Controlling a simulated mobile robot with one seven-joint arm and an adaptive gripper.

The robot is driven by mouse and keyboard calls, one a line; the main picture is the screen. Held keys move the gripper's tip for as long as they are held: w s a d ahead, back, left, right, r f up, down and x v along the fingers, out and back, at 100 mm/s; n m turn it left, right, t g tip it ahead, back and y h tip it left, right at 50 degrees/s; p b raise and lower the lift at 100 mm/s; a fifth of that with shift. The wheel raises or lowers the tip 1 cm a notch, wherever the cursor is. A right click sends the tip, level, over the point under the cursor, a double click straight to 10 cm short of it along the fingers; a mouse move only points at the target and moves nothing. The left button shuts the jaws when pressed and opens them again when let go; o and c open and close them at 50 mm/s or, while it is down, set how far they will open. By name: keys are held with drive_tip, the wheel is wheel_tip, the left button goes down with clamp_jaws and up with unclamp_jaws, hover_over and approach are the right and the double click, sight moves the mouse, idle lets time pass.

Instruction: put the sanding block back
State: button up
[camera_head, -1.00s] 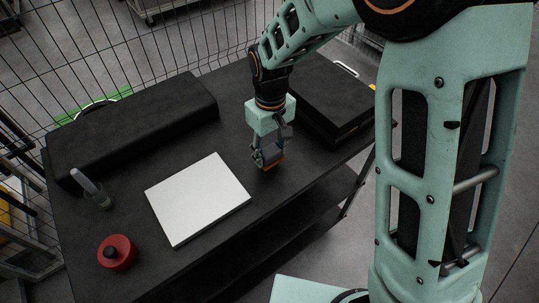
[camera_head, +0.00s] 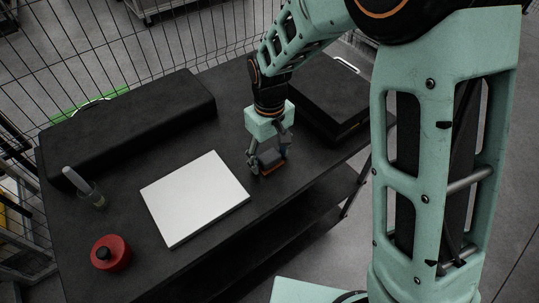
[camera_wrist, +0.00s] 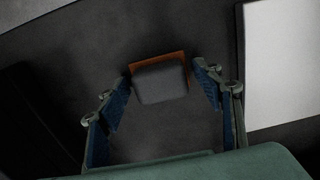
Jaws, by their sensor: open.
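The sanding block (camera_head: 268,160) is a small dark grey block with an orange-brown base, lying on the black table. In the wrist view the sanding block (camera_wrist: 160,82) sits between and slightly beyond the two fingertips, with the orange edge showing along its far side and right. My gripper (camera_head: 267,168) points down over it, its fingers apart on either side. In the wrist view my gripper (camera_wrist: 163,85) is open, with a gap visible between each finger and the block. I cannot tell how far the fingertips are above the tabletop.
A white flat panel (camera_head: 195,197) lies left of the block. A red round container (camera_head: 111,254) and a cup with a light-handled tool (camera_head: 97,199) stand farther left. A long black case (camera_head: 130,118) lies behind; another black case (camera_head: 325,95) is right of my gripper.

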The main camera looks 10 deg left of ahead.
sight(269, 155)
drive_tip(key=shift+r, duration=0.15)
wheel_tip(269, 155, up, 12)
idle(0.4)
drive_tip(key=shift+w, duration=0.1)
